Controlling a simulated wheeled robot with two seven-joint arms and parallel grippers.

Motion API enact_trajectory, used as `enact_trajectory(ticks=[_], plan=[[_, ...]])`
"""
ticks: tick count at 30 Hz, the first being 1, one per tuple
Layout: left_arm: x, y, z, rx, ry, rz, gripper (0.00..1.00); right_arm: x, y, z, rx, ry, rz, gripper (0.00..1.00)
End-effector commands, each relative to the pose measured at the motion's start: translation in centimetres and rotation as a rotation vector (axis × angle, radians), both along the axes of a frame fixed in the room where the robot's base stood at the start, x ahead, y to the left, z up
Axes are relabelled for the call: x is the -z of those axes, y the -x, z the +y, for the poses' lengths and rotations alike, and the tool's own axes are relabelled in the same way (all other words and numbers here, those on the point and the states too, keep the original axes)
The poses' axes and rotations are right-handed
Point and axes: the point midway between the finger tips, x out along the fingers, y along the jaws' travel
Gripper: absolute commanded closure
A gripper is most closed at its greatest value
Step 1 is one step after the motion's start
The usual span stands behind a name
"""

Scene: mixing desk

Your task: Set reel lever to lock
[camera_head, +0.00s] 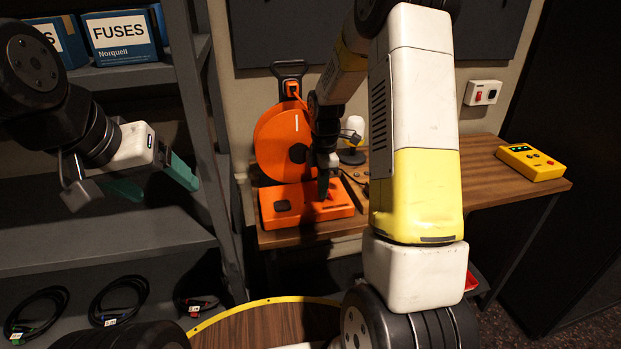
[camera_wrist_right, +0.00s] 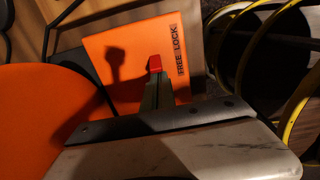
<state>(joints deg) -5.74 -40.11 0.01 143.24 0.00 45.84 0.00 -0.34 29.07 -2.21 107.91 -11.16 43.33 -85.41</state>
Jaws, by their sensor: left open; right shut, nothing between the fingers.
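The orange cable reel (camera_head: 277,146) stands upright on the wooden desk, with its orange base (camera_head: 280,217) in front. The base also shows in the right wrist view (camera_wrist_right: 110,45), with the printed words FREE and LOCK (camera_wrist_right: 178,50) along one edge. The red lever tip (camera_wrist_right: 155,62) is beside the word FREE. My right gripper (camera_head: 324,186) is shut and empty, pointing down at the base. In the wrist view its fingers (camera_wrist_right: 154,95) are right at the red tip; I cannot tell whether they touch. My left gripper (camera_head: 152,181) is open and empty by the shelf, far from the reel.
A metal shelf (camera_head: 110,240) with fuse boxes (camera_head: 122,36) and coiled cables (camera_head: 118,300) stands at the left. A yellow device (camera_head: 530,162) lies on the right of the desk (camera_head: 485,180). A small lamp-like object (camera_head: 353,130) stands behind the base. My right arm hides the desk's middle.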

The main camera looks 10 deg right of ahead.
Motion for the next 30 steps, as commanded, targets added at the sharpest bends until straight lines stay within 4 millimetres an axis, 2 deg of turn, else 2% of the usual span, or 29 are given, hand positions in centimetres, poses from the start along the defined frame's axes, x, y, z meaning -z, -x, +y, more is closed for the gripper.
enact_trajectory(ticks=[15, 17, 30], plan=[[0.0, 0.0, 0.0, 0.0, 0.0, 0.0, 0.23, -0.6, -0.1, -2.7, 0.009, -0.451, 0.015, 1.0], [0.0, 0.0, 0.0, 0.0, 0.0, 0.0, 0.23, -0.8, -0.1, -2.2, -0.001, -0.438, 0.014, 1.0], [0.0, 0.0, 0.0, 0.0, 0.0, 0.0, 0.23, -1.7, -0.1, -2.3, 0.0, -0.432, 0.013, 1.0]])
